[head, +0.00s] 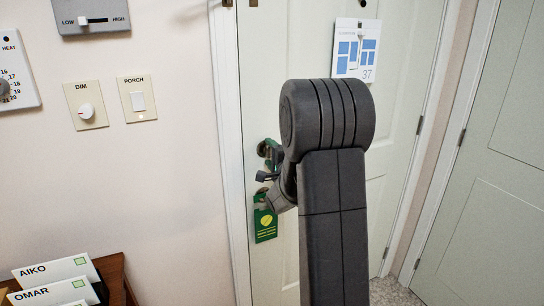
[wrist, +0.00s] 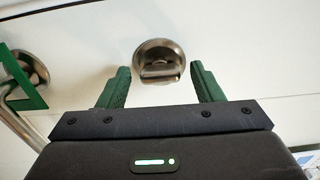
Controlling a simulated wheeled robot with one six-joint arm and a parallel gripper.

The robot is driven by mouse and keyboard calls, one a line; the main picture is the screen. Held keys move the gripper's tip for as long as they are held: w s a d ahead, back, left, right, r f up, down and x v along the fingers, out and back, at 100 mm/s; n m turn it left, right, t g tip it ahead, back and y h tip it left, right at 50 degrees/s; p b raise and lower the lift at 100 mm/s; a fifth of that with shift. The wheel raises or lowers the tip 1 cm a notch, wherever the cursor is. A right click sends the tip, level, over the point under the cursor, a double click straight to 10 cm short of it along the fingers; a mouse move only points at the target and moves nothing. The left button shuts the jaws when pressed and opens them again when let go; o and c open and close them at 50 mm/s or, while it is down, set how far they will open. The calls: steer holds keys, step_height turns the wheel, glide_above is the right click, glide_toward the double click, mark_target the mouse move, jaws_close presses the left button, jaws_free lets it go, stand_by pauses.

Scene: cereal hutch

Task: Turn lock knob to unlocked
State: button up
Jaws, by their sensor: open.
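The lock knob (wrist: 158,60) is a round brushed-metal piece on the pale door, with a raised turn piece that lies crosswise in the wrist view. My gripper (wrist: 160,68) is open, with one green finger on each side of the knob's lower part. Gaps show between the fingers and the knob, and nothing is held. In the head view my gripper (head: 271,153) is at the door's left edge, above the green hanging tag, and my arm and fingers hide most of the knob.
A door handle with a green tag (wrist: 18,78) is beside the lock at the left in the wrist view; the tag (head: 265,224) hangs below my gripper in the head view. Wall switches (head: 137,98) and a letter rack (head: 60,285) are left.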

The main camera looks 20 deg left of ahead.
steer(key=b+v, duration=0.1)
steer(key=v, duration=1.2)
steer(key=shift+s+d, duration=0.25)
steer(key=shift+s, duration=0.05)
steer(key=p+x, duration=0.1)
steer(key=x, duration=1.2)
steer(key=shift+w+a, duration=0.3)
steer(key=shift+d, duration=0.1)
